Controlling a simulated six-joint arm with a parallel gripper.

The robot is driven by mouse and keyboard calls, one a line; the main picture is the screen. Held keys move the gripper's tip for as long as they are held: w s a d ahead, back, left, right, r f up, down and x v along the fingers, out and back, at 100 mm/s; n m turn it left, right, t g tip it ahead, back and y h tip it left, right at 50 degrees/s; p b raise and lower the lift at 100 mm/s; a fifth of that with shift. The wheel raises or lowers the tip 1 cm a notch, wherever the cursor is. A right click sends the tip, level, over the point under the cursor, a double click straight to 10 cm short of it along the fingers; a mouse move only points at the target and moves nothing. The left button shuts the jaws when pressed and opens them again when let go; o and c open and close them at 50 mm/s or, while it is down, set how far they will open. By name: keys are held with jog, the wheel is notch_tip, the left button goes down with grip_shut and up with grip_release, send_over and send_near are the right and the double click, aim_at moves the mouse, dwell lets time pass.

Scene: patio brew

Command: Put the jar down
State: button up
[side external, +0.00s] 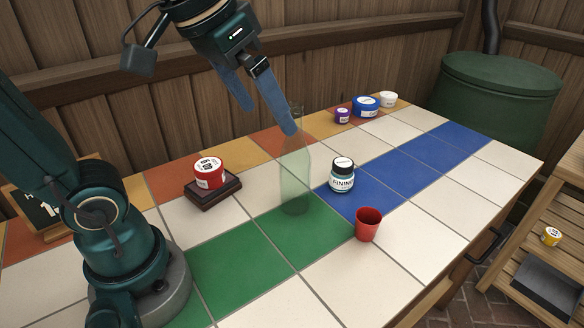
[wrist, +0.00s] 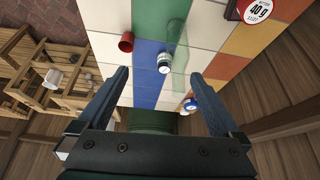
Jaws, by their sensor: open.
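A small jar with a black lid and a label reading "FINING" (side external: 341,180) stands upright on the tiled table, by the edge of the blue tiles. It also shows in the wrist view (wrist: 165,62), seen from above between my fingertips but some way below them. My gripper (side external: 266,120) is open and empty, raised above the table. In the wrist view its two fingers (wrist: 160,75) are wide apart with nothing between them. Nothing hides the jar in the side view.
A clear green bottle (side external: 295,178) stands just left of the jar, a red cup (side external: 368,225) in front. A red-labelled container (side external: 209,172) sits on a dark block (side external: 214,194). Purple (side external: 342,116), blue (side external: 366,107) and white (side external: 389,99) containers stand behind. The front green tiles are clear.

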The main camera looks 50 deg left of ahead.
jog(key=w+a+n, duration=0.2)
jog(key=w, duration=0.8)
jog(key=n+g+y, duration=0.1)
jog(key=n, duration=0.1)
send_over(342, 164)
jog(key=s, duration=0.1)
notch_tip(342, 164, down, 4)
jog(key=r, duration=0.1)
jog(key=f, duration=1.4)
jog(key=shift+s+d, duration=0.15)
jog(key=shift+d, duration=0.1)
jog(key=shift+x, duration=2.75)
jog(key=shift+r, duration=0.1)
grip_shut()
